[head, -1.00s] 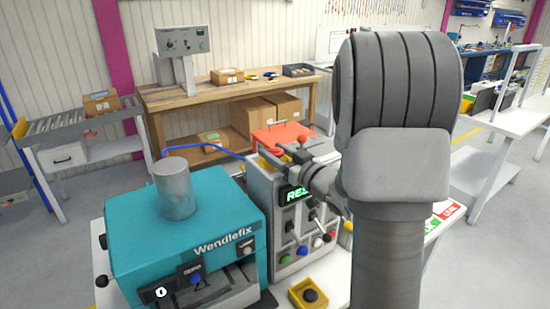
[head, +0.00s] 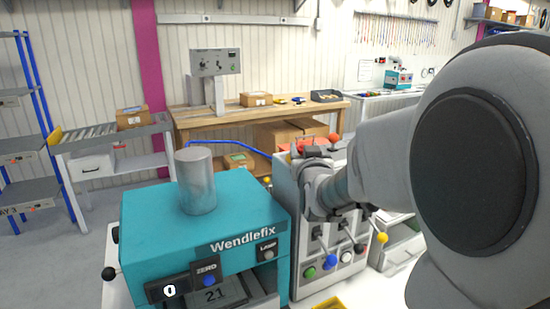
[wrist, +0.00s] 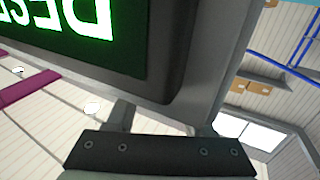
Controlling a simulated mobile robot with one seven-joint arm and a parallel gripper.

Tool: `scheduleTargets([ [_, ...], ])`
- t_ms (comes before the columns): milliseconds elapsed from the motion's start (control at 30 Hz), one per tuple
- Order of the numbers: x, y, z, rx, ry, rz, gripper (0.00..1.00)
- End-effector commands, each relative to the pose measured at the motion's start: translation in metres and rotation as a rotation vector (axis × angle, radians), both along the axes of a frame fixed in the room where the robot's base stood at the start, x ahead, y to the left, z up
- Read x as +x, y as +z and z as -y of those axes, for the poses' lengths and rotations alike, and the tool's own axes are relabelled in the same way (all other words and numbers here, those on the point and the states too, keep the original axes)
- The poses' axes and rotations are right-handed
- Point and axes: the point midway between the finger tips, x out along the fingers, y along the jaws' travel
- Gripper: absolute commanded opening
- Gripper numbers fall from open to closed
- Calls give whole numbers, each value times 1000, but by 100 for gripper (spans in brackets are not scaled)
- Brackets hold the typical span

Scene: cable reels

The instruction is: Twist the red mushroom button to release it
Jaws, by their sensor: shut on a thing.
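The grey control box (head: 283,205) stands right of the teal machine, with levers and coloured knobs on its front. My gripper (head: 307,153) is at the top of this box, its jaws shut. The red mushroom button cannot be made out clearly; the jaws and wrist hide what is between them. Orange-red patches (head: 333,138) show just behind the gripper, and I cannot tell what they belong to. In the wrist view, the dark gripper mount (wrist: 158,155) lies very close to a display (wrist: 75,40) with green letters, and no button shows.
The teal Wendlefix machine (head: 165,215), with a metal cylinder (head: 197,182) on top, stands close on the left. A lever with a yellow knob (head: 382,238) sticks out below my arm. A wooden bench (head: 265,114) stands behind. My arm covers the right side.

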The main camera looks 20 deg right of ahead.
Motion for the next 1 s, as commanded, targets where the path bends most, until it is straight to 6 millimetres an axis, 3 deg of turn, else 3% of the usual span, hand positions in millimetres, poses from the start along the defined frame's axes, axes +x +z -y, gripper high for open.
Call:
scheduleTargets([
  [767, 0, 0, 0, -3, -54, 1, 0],
  [800, 0, 0, 0, -3, -54, 1, 56],
  [933, 0, 0, 0, -2, -54, 1, 79],
  [1000, 0, 0, 0, -2, -55, 1, 82],
])
